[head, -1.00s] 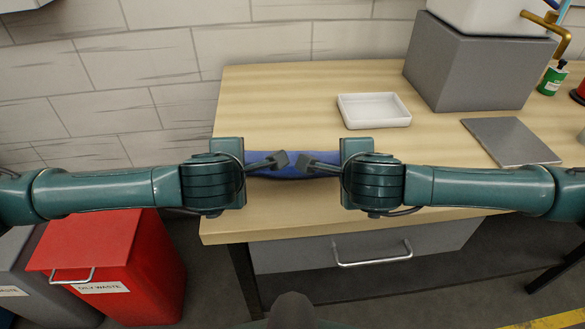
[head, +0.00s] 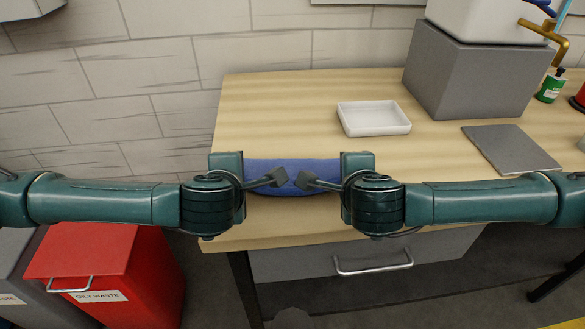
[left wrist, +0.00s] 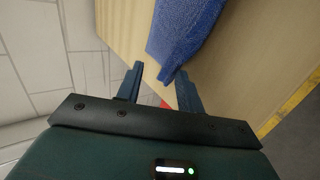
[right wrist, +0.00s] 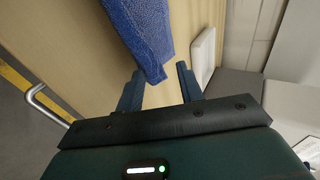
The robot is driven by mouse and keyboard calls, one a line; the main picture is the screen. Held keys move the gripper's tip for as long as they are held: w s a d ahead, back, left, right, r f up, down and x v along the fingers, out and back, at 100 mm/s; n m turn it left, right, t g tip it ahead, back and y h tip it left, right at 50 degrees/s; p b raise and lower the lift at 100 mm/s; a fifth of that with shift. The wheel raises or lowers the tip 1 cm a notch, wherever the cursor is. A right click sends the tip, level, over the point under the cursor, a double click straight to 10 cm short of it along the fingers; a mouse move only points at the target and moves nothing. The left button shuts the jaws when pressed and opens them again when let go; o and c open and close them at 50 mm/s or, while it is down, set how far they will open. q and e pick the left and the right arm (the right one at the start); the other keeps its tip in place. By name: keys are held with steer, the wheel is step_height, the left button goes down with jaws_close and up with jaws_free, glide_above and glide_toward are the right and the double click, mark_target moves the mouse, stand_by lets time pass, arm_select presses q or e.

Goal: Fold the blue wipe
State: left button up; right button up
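The blue wipe (head: 290,165) lies near the front of the wooden table as a strip between my two grippers. Its middle front part is partly covered by the dark gripper parts. In the left wrist view one end of the wipe (left wrist: 182,30) tapers towards my left gripper (left wrist: 160,88), whose fingers stand apart. In the right wrist view the other end of the wipe (right wrist: 145,35) reaches towards my right gripper (right wrist: 158,88), whose fingers are also apart. The wipe ends come close to the fingers; I cannot tell whether they touch.
A white tray (head: 373,130) stands behind the wipe to the right. A grey box (head: 470,75) and a flat grey plate (head: 510,150) are further right. A drawer handle (head: 373,270) sticks out below the table's front edge. A red oily waste bin (head: 100,265) stands at left.

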arm_select(q)
steer(key=s+r, duration=0.2)
steer(key=r, duration=0.1)
steer(key=s+r, duration=0.2)
steer(key=r, duration=0.1)
steer(key=s+r, duration=0.2)
steer(key=r, duration=0.1)
arm_select(e)
steer(key=s+r, duration=0.2)
steer(key=r, duration=0.1)
steer(key=s+r, duration=0.2)
steer(key=r, duration=0.1)
steer(key=s+r, duration=0.2)
steer(key=r, duration=0.1)
